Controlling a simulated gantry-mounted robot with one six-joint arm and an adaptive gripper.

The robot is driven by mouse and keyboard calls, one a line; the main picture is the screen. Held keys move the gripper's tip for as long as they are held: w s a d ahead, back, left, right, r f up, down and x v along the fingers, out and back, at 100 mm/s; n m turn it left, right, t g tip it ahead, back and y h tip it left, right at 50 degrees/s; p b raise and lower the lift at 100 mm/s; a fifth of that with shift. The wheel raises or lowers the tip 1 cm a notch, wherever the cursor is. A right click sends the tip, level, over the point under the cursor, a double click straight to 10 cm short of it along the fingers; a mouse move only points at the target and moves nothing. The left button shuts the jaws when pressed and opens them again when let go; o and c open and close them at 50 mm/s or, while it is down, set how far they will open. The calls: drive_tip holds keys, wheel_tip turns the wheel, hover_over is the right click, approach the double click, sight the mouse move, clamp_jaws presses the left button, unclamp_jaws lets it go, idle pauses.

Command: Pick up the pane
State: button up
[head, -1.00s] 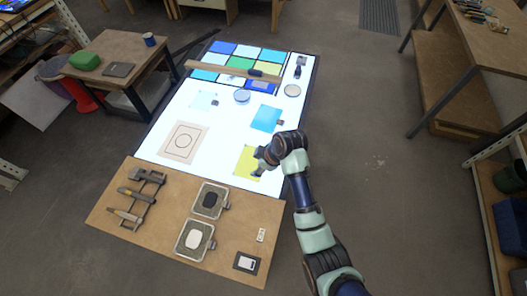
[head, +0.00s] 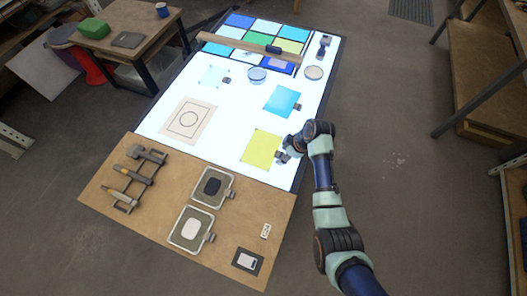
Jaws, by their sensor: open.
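A yellow pane (head: 261,149) lies flat on the glowing white light table, near its front right. A small grey block (head: 281,157) sits at its right edge. A blue pane (head: 281,100) lies farther back, and a pale pane (head: 213,76) lies back and to the left; each has a similar small block at its edge. My gripper (head: 288,151) is low at the right edge of the yellow pane, beside the small block. It is open; its fingertips are small and partly hidden by my wrist, so I cannot tell whether they touch anything.
A wooden bar (head: 247,53) crosses the table in front of a grid of coloured tiles (head: 267,27). Round dishes (head: 257,75) stand nearby. The front wooden board (head: 150,221) holds clamps and two framed trays (head: 213,187).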

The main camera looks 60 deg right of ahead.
drive_tip(key=shift+f, duration=0.2)
clamp_jaws()
idle(0.3)
